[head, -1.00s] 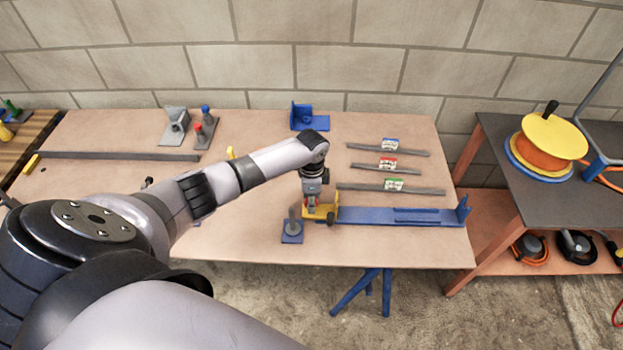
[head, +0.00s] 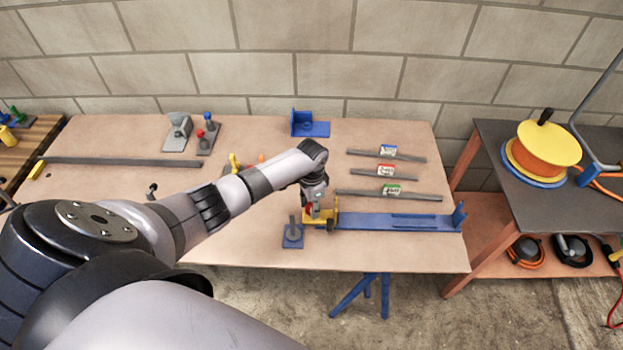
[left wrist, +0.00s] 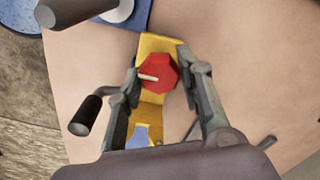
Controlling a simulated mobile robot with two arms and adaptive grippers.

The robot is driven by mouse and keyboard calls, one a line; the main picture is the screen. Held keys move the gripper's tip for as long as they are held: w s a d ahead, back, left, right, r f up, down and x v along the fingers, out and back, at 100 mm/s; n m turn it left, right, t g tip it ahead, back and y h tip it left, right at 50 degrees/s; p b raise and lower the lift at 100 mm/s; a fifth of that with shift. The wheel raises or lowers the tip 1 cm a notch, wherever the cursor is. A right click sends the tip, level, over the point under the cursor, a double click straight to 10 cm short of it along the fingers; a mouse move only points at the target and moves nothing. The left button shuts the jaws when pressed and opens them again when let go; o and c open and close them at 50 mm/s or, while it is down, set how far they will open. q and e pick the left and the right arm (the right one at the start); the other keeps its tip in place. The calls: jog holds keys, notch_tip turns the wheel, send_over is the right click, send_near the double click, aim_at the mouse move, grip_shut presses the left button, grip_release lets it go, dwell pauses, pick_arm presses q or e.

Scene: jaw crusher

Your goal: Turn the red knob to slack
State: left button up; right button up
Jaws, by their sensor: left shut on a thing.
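The red knob (left wrist: 165,74), roughly octagonal with a pale pointer line, sits on a yellow fixture (left wrist: 158,45) in the left wrist view. The pointer line lies toward the left finger in that view. My left gripper (left wrist: 161,76) is shut on the knob, one finger on each side. In the head view my left gripper (head: 314,212) reaches down to the yellow fixture (head: 326,222) at the left end of a blue rail (head: 380,221); the knob is mostly hidden there. I cannot read any slack marking. My right gripper is not in view.
A blue base with an upright grey post (head: 293,237) stands just left of the fixture. A black-handled crank (left wrist: 86,115) sticks out close to the left finger. The table's front edge is close.

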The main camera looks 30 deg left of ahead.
aim_at(311, 207)
pick_arm(q)
jog(key=o, duration=1.2)
jog(key=shift+c, duration=0.2)
notch_tip(311, 207, up, 12)
